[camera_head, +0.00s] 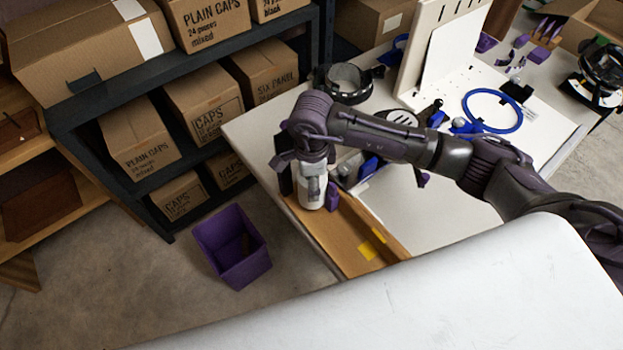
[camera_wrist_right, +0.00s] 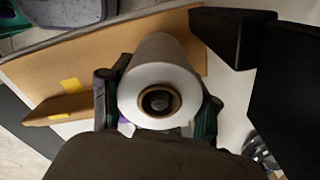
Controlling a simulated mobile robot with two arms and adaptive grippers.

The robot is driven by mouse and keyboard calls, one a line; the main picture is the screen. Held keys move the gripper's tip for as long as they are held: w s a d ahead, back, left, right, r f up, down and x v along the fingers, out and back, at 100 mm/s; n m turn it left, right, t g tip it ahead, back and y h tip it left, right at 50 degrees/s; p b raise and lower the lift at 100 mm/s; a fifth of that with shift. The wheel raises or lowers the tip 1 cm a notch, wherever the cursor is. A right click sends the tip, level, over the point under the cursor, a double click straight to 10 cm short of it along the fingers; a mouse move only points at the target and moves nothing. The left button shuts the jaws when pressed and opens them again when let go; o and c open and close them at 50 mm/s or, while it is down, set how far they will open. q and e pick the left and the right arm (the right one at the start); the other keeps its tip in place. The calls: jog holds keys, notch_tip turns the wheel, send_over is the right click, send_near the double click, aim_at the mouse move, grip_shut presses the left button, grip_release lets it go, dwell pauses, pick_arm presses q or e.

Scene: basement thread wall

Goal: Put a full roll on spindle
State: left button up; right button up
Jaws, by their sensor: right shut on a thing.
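A white thread roll (camera_head: 312,191) is at the left end of a wooden tray (camera_head: 345,240) on the white table. My right gripper (camera_head: 311,178) is shut on this roll, its arm reaching in from the right. In the right wrist view the roll (camera_wrist_right: 163,62) sits between the two fingers (camera_wrist_right: 158,102), its brown core facing the camera. A small grey shape shows inside the core; I cannot tell whether it is a spindle. I cannot tell whether the roll touches the tray. No spindle is clearly visible. My left gripper is not in view.
A purple bin (camera_head: 232,247) stands on the floor left of the table. Shelves with cardboard boxes (camera_head: 204,101) are beyond it. A blue hoop (camera_head: 492,111), a round black frame (camera_head: 343,80) and an upright white panel (camera_head: 432,60) occupy the table. Black blocks (camera_wrist_right: 232,36) stand close beside the roll.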

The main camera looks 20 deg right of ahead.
jog(key=shift+f+b, duration=0.7)
jog(key=shift+f, duration=0.15)
jog(key=o, duration=1.3)
